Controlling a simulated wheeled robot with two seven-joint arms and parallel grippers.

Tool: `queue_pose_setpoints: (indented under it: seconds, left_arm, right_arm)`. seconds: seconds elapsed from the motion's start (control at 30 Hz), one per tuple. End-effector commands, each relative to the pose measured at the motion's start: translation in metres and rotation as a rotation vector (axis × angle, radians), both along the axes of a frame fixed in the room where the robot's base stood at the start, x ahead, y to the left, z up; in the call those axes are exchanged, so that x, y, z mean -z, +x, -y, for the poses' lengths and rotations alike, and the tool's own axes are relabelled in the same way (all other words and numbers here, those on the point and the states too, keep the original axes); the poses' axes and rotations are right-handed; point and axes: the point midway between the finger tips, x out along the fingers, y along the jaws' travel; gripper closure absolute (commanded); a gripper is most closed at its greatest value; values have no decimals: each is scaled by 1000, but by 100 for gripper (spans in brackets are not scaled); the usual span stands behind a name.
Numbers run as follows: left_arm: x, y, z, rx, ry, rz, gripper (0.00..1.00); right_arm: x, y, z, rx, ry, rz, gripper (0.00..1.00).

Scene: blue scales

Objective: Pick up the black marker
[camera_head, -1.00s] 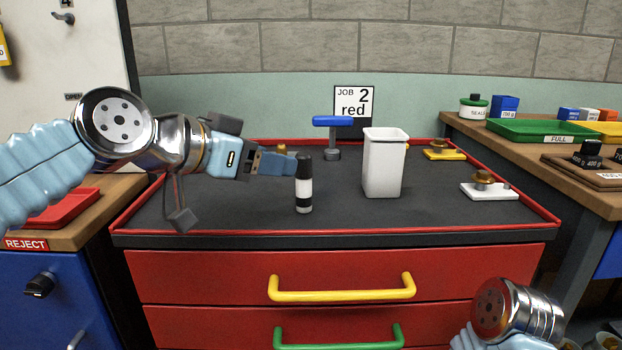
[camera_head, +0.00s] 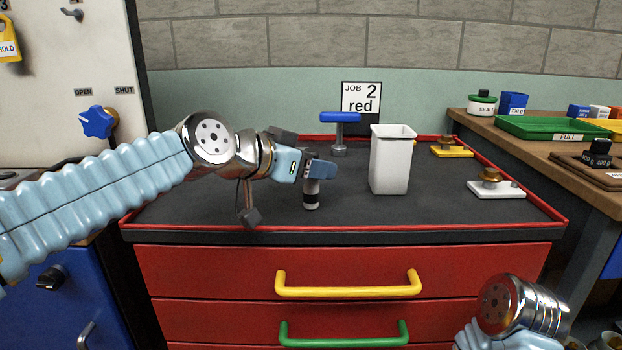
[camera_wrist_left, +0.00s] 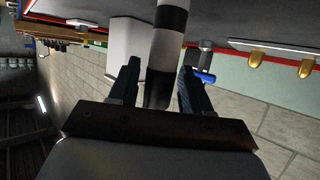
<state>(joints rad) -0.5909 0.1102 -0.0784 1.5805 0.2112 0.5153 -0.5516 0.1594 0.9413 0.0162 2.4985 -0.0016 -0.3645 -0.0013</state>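The black marker (camera_head: 311,195), black with white bands, stands upright on the dark top of the red drawer cabinet. My left gripper (camera_head: 321,170) is at its upper part and hides that part in the head view. In the left wrist view the marker (camera_wrist_left: 168,45) lies between the two fingers of my left gripper (camera_wrist_left: 160,72). The fingers are apart, with a visible gap on the left side of the marker; contact on the right side is unclear. My right gripper is out of view; only part of my right arm shows at the lower right.
A white open container (camera_head: 390,165) stands just right of the marker. A blue-handled T-shaped tool (camera_head: 340,118) and a job sign (camera_head: 361,98) are behind. A white plate with a brass knob (camera_head: 496,190) sits at the right. A raised red rim (camera_head: 460,226) edges the top.

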Motion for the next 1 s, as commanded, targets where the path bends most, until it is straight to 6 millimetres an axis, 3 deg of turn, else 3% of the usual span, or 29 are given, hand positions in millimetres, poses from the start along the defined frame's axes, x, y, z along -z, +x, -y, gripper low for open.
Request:
queue_pose_setpoints:
  seconds: [0.03,0.27,0.67,0.8,1.0]
  left_arm:
    - [0,0,0,0,0,0,60]
    - [0,0,0,0,0,0,96]
    - [-11,0,0,1,0,3,96]
    - [-38,-1,0,1,-2,4,96]
    - [-87,-35,-27,0,-3,7,96]
  right_arm:
    - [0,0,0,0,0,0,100]
    - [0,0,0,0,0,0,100]
    - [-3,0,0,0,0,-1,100]
    - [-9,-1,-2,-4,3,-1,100]
    - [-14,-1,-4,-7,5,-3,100]
